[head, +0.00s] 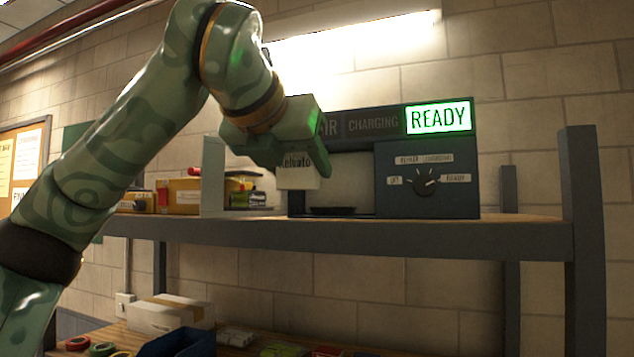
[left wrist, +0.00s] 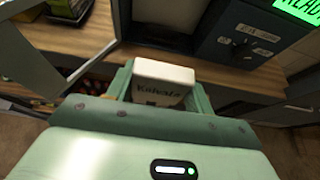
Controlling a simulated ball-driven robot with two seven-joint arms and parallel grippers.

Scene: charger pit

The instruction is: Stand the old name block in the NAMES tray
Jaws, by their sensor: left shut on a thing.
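My left gripper (head: 291,164) is shut on a white name block (head: 298,178) and holds it in the air in front of the shelf. Dark lettering shows on the block, partly covered by the fingers in the head view. The block also shows between the fingers in the left wrist view (left wrist: 162,82), with its lettered face partly visible. A small dark tray (head: 333,211) sits on the shelf just right of and below the block; I cannot read a label on it. My right gripper is not in view.
A wooden shelf (head: 400,228) with dark metal posts runs across. A dark box with a dial (head: 424,181) stands right of the tray under a lit READY sign (head: 438,117). A pale upright panel (head: 213,177) and several boxes are at left. A blue bin (head: 178,343) is below.

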